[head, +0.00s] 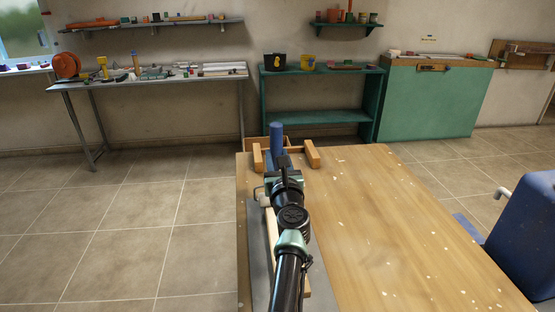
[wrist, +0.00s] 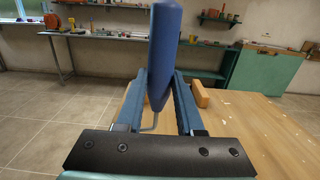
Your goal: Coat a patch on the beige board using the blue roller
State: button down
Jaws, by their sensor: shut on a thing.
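The blue roller (head: 276,137) stands upright beyond my gripper (head: 282,163), over the far left end of the wooden table. In the wrist view the roller (wrist: 165,45) rises between my two blue fingers, with its thin metal rod (wrist: 152,124) below it. My gripper is shut on the roller; its grip point is partly hidden. I cannot clearly make out a beige board. A pale strip (head: 272,230) lies beside my arm, mostly covered by it.
The wooden table (head: 385,220) is clear to the right, with pale specks. Wooden blocks (head: 312,154) stand near its far edge, close to my gripper. A cluttered grey bench (head: 150,82) and green shelving (head: 320,116) are beyond.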

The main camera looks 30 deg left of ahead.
jog(key=shift+s+d+r+p, duration=0.1)
jog(key=shift+p, duration=0.2)
jog(key=shift+s+d+p, duration=0.25)
jog(key=shift+s+p, duration=0.15)
jog(key=shift+p, duration=0.2)
jog(key=shift+p+v, duration=1.55)
jog(key=shift+p, duration=0.1)
jog(key=r+p+v, duration=0.1)
jog(key=p+v, duration=0.7)
jog(key=v, duration=1.3)
jog(key=shift+p, duration=0.35)
dwell(1.2)
jog(key=shift+s, duration=0.1)
